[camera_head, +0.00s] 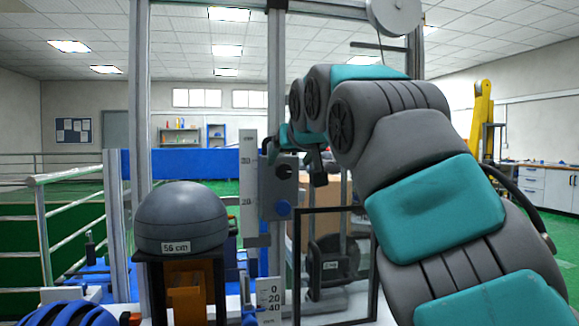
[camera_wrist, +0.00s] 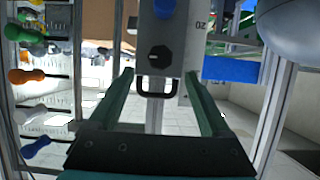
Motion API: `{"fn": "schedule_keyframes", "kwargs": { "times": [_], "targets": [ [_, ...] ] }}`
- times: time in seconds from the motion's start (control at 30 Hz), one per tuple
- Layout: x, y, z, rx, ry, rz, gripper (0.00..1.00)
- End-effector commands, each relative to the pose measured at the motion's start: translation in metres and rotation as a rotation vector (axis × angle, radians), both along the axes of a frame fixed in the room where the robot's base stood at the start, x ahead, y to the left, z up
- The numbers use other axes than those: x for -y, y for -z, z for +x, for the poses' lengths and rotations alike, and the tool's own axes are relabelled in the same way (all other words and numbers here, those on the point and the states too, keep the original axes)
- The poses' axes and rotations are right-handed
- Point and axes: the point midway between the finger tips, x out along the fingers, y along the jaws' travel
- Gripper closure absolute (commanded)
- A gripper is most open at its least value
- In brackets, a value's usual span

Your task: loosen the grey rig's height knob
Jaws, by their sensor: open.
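The grey rig's carriage block (camera_head: 270,190) sits on an upright post beside a white scale. It carries a black knob (camera_head: 284,171) and, below that, a blue knob (camera_head: 283,208). I cannot tell which is the height knob. In the wrist view, which looks upside down, the black knob (camera_wrist: 160,60) shows between and beyond my fingertips, and the blue knob (camera_wrist: 164,8) is at the top edge. A black loop handle (camera_wrist: 157,94) shows between the fingers. My gripper (camera_wrist: 160,75) is open and empty, close in front of the block; contact is not visible.
A blue helmet (camera_head: 65,315) lies at the lower left. A black frame (camera_head: 372,265) stands at the rig's lower right. Several coloured-handled tools (camera_wrist: 25,76) hang at left in the wrist view.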

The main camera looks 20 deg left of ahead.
Motion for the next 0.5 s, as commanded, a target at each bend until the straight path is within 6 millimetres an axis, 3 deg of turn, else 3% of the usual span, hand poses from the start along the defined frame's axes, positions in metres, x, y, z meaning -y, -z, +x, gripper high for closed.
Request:
{"fn": "schedule_keyframes", "kwargs": {
  "times": [0.3, 0.5],
  "targets": [
    [-0.022, 0.017, 0.039, -0.005, 0.002, 0.001, 0.18],
    [-0.028, 0.023, 0.048, -0.002, 0.002, 0.000, 0.18]
  ]
}}
